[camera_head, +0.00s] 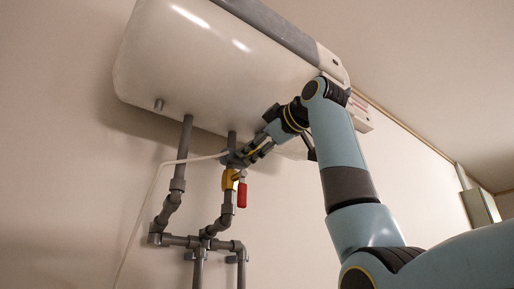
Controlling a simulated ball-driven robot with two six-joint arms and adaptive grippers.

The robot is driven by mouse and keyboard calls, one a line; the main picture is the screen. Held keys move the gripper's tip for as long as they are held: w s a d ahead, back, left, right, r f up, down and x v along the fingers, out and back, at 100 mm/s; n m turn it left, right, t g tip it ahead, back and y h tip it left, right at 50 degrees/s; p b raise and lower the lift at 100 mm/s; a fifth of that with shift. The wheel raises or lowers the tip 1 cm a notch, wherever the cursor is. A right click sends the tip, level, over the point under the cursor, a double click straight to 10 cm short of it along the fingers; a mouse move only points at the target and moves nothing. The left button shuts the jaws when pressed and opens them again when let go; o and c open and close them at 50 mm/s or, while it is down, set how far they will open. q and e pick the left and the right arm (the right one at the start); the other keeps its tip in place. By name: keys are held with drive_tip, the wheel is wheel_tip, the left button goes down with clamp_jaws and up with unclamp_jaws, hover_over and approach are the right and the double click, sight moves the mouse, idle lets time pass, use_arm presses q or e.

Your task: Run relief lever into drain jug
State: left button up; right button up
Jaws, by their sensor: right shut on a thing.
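A white water heater tank (215,65) hangs high on the wall with grey pipes below it. My right gripper (246,156) reaches in from the right to a dark grey fitting (231,159) on the pipe under the tank. It is shut there on what seems to be the relief lever, which its fingers mostly hide. Just below is a yellow valve body (228,179) with a red handle (242,195) hanging down. A thin pale hose (152,190) runs left from the fitting and down the wall. The drain jug and my left gripper are not in view.
A grey pipe (187,140) drops from the tank on the left, and pipe joints (208,243) cross below. The wall left of the hose is bare. A small box (478,207) is on the wall at the far right.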

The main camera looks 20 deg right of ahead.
drive_tip(key=shift+n, duration=0.3)
drive_tip(key=o, duration=1)
drive_tip(key=shift+c, duration=0.2)
drive_tip(key=shift+o, duration=1.2)
drive_tip(key=shift+w+a, duration=0.1)
drive_tip(key=shift+a, duration=0.05)
drive_tip(key=shift+r, duration=0.1)
drive_tip(key=v, duration=0.7)
drive_tip(key=shift+s+d, duration=0.2)
drive_tip(key=shift+s, duration=0.1)
drive_tip(key=shift+s, duration=0.1)
drive_tip(key=shift+f, duration=0.2)
